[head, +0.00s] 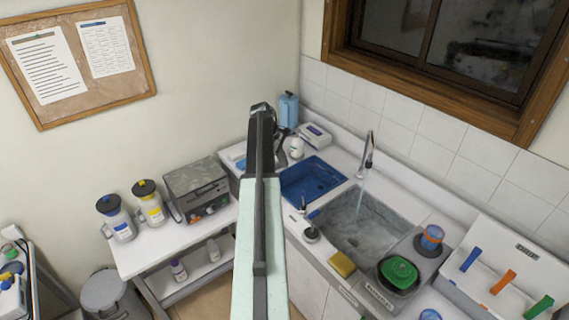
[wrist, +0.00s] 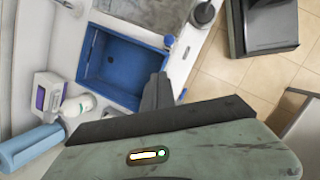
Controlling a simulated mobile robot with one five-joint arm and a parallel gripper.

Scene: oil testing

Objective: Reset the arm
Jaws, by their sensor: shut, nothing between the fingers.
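My gripper (head: 262,108) stands raised at the end of my pale green arm in the middle of the head view. It is shut and holds nothing. In the wrist view the closed dark fingers (wrist: 157,84) show over the near edge of a blue basin (wrist: 122,68). In the head view the same blue basin (head: 312,178) is to the right of my arm, set in the counter. My arm hides part of the counter behind it.
A sink (head: 362,222) with running water lies right of the basin. A yellow sponge (head: 342,264) and a green item (head: 398,272) are near its front edge. A grey box (head: 197,188) and two jugs stand on the left bench. A bin (head: 102,291) stands below.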

